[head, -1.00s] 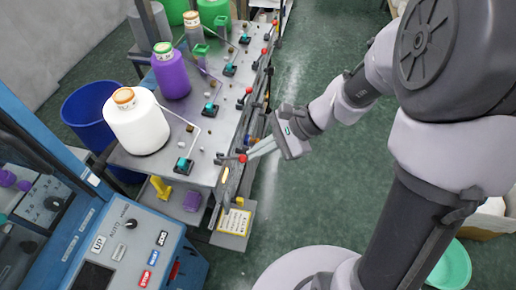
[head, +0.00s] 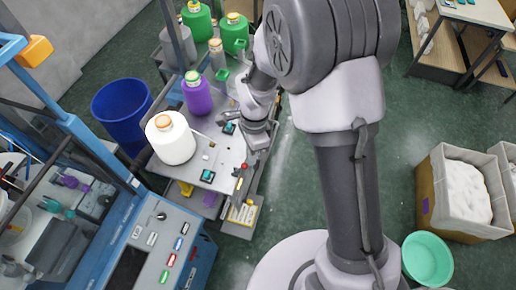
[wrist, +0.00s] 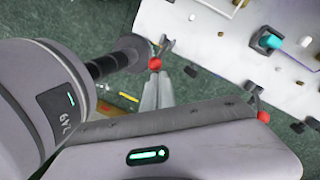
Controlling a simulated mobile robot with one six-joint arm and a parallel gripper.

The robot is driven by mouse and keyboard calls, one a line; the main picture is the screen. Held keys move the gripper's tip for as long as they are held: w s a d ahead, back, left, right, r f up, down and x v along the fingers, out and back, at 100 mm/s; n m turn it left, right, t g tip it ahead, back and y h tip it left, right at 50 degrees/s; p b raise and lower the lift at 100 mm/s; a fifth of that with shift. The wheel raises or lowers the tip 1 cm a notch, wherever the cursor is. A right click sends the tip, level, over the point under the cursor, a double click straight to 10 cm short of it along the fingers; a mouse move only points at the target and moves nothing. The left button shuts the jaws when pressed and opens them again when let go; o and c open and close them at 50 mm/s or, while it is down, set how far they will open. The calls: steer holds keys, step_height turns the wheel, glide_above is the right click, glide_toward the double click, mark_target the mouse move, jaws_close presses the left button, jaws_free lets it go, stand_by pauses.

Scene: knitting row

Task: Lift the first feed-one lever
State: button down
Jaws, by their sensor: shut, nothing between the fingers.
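The near feed lever has a red knob (head: 244,166) and sits on the right edge of the grey feed bench (head: 222,158), close to its near end. In the wrist view a red knob (wrist: 155,64) on a dark lever lies just beyond the fingertips; I cannot tell whether they touch. My gripper (wrist: 158,82) is shut and empty, its pale fingers together. In the head view my gripper (head: 257,140) is over the bench's right edge, just beyond the near lever, and its fingertips are hard to make out. My arm hides the farther levers there.
A white cone (head: 170,143), a purple cone (head: 196,97) and green cones stand on the bench. A blue control panel (head: 165,260) is at the near left, a blue bin (head: 120,108) behind it. A second red knob (wrist: 263,116) shows in the wrist view. Green floor lies right of the bench.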

steer(key=shift+b, duration=0.3)
steer(key=shift+r+p, duration=0.45)
steer(key=shift+r, duration=0.3)
